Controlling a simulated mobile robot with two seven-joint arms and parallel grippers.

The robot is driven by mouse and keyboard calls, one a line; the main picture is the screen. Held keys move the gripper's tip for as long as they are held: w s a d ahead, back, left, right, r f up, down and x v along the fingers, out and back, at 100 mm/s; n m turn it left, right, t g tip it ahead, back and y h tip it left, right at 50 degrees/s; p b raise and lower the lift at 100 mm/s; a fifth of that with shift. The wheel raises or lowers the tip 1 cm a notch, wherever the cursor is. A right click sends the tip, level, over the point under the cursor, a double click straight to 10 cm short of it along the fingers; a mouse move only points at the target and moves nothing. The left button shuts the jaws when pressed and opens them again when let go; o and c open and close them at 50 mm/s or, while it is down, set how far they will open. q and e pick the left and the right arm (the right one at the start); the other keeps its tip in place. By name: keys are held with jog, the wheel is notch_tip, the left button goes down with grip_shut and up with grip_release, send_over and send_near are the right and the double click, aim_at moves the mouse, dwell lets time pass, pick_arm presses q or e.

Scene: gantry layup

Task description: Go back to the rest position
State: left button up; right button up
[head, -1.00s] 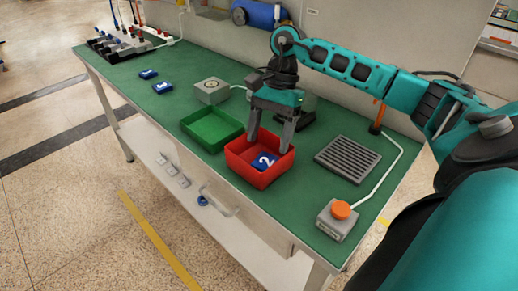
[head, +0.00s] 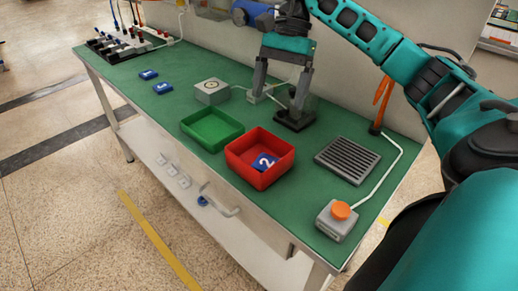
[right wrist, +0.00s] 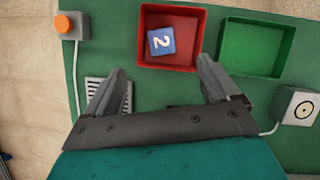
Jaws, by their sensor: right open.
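My right gripper (head: 278,97) is open and empty, raised over the back part of the green table (head: 150,108), behind the red bin. Its two fingers also show in the right wrist view (right wrist: 162,85), spread apart with nothing between them. The red bin (head: 238,166) holds a blue block marked 2 (head: 264,161), which lies inside it; both show in the right wrist view too. My left gripper is not in view.
A green tray (head: 212,130) sits left of the red bin. Two blue blocks (head: 148,74) (head: 162,88) lie farther left. A grey box with a round mark (head: 211,91), a slotted grey plate (head: 347,160) and an orange button box (head: 338,220) stand on the table.

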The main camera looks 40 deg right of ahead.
jog(key=shift+p+v, duration=0.35)
jog(key=shift+v, duration=1.1)
jog(key=shift+s+a+f, duration=0.1)
